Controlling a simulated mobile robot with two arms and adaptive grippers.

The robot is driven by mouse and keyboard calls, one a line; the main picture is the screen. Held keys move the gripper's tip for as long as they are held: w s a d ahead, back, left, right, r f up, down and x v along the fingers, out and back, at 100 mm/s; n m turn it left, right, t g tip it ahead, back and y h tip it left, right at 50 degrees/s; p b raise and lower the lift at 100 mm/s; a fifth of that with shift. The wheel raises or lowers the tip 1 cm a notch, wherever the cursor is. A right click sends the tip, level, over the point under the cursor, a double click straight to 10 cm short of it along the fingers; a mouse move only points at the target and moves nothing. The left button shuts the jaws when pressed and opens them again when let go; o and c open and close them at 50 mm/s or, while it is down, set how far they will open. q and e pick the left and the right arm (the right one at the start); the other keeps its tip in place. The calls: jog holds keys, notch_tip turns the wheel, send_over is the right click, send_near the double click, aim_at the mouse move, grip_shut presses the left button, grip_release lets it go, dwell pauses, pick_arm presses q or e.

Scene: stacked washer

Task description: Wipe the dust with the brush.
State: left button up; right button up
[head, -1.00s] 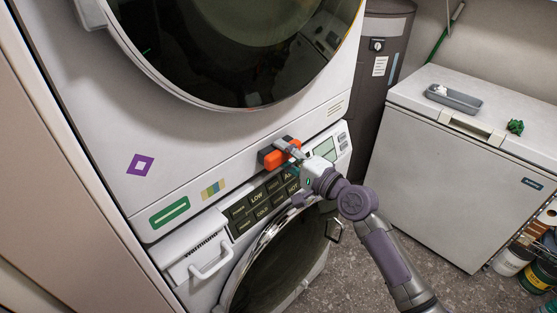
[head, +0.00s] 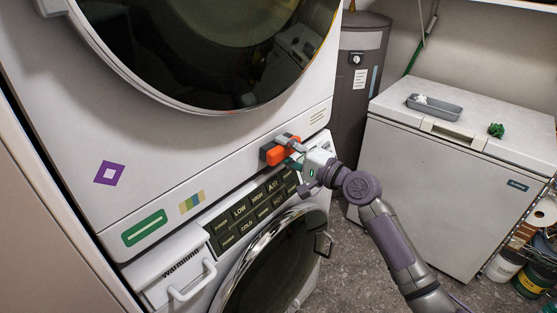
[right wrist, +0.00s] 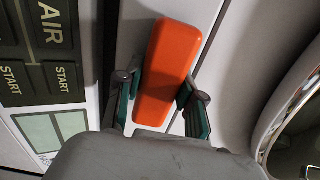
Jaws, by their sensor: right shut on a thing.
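The brush is an orange block (head: 282,157) with a dark grey side, held against or very near the strip of white washer front above the dark button panel (head: 247,212). My right gripper (head: 293,150) is shut on it. In the right wrist view the orange brush (right wrist: 166,72) sits between the two green-padded fingers (right wrist: 155,102), its long side pointing away from the palm. I cannot make out whether its far side touches the washer. No dust can be made out on the washer front. My left gripper is not in view.
Above is the upper machine's round dark door (head: 215,50); below is the lower round door (head: 270,262) with a handle. A white chest freezer (head: 440,190) with a grey tray (head: 436,105) on top stands at right, beside a dark cylindrical tank (head: 357,80). Grey floor lies between.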

aim_at(273, 161)
jog(key=shift+w+d+f+b, duration=0.1)
jog(key=shift+w+d+b, duration=1.2)
jog(key=shift+b, duration=0.15)
jog(key=s+a+p, duration=0.1)
jog(key=p, duration=0.2)
jog(key=shift+s+a+r, duration=0.3)
jog(key=shift+s+a, duration=0.05)
jog(key=shift+a, duration=0.05)
jog(key=shift+s+a+f+p, duration=0.1)
jog(key=shift+s+a+p, duration=0.2)
jog(key=shift+s+a, duration=0.1)
jog(key=shift+s+a+p, duration=0.85)
jog(key=shift+p, duration=0.3)
jog(key=shift+s+a+p, duration=0.3)
jog(key=shift+s+a, duration=0.15)
jog(key=shift+s+a+p, duration=0.5)
jog(key=shift+s+p, duration=0.1)
jog(key=shift+p, duration=0.2)
jog(key=shift+s+a+p, duration=0.5)
jog(key=shift+s+a, duration=0.15)
jog(key=shift+a, duration=0.05)
jog(key=shift+s+a+p, duration=0.55)
jog(key=shift+p, duration=0.2)
jog(key=shift+s+a+p, duration=0.35)
jog(key=shift+s+a, duration=0.2)
jog(key=shift+a, duration=0.05)
jog(key=shift+d, duration=0.1)
